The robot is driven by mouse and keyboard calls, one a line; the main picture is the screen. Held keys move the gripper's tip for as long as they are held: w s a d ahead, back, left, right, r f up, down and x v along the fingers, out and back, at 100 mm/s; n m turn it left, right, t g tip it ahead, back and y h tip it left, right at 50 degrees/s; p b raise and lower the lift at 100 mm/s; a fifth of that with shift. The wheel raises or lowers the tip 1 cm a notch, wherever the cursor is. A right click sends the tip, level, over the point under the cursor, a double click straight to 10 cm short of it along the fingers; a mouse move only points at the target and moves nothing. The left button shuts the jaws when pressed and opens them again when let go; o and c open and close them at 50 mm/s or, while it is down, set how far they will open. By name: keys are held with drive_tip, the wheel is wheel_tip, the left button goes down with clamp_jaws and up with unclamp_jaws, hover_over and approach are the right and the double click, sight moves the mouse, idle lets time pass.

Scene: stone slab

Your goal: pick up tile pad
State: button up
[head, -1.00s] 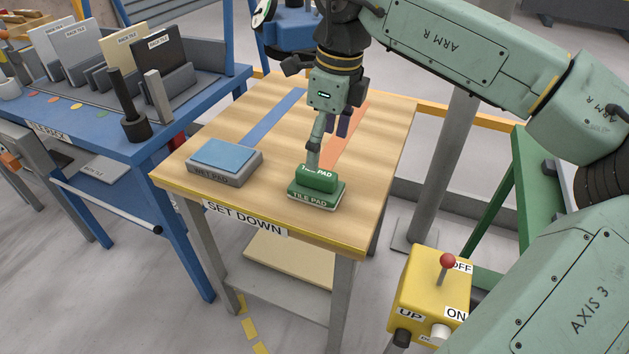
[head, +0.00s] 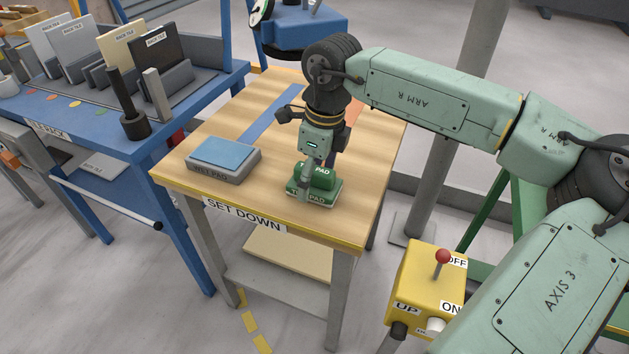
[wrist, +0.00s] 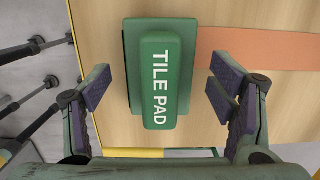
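The green tile pad (head: 324,180) rests flat on the wooden set-down table (head: 367,170), near its front edge. It has a raised green grip with white lettering on a wider base. In the wrist view the tile pad (wrist: 160,80) lies ahead of and between the two fingers. My gripper (head: 314,188) is right over the pad in the head view, with one finger in front of it. In the wrist view my gripper (wrist: 165,97) is open, with a clear gap on each side of the pad's grip and nothing held.
A grey wet pad (head: 223,165) with a blue top sits left on the same table. A blue rack bench (head: 100,120) with upright tiles stands at the left. A yellow switch box (head: 428,285) stands in front, to the right. Blue and orange stripes mark the tabletop.

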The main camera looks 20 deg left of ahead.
drive_tip(key=c, duration=1.2)
drive_tip(key=shift+r, duration=0.15)
drive_tip(key=shift+r, duration=0.6)
wheel_tip(320, 180, up, 2)
drive_tip(key=shift+r+b, duration=0.1)
drive_tip(key=shift+b, duration=0.45)
drive_tip(key=s+d+b, duration=0.1)
drive_tip(key=s, duration=0.4)
drive_tip(key=s+d+r+b, duration=0.1)
drive_tip(key=s+d, duration=0.1)
drive_tip(key=s, duration=0.3)
drive_tip(key=s+d+b, duration=0.1)
drive_tip(key=s, duration=0.4)
drive_tip(key=shift+s+d+r, duration=0.15)
drive_tip(key=shift+d+r, duration=0.05)
drive_tip(key=shift+d, duration=0.2)
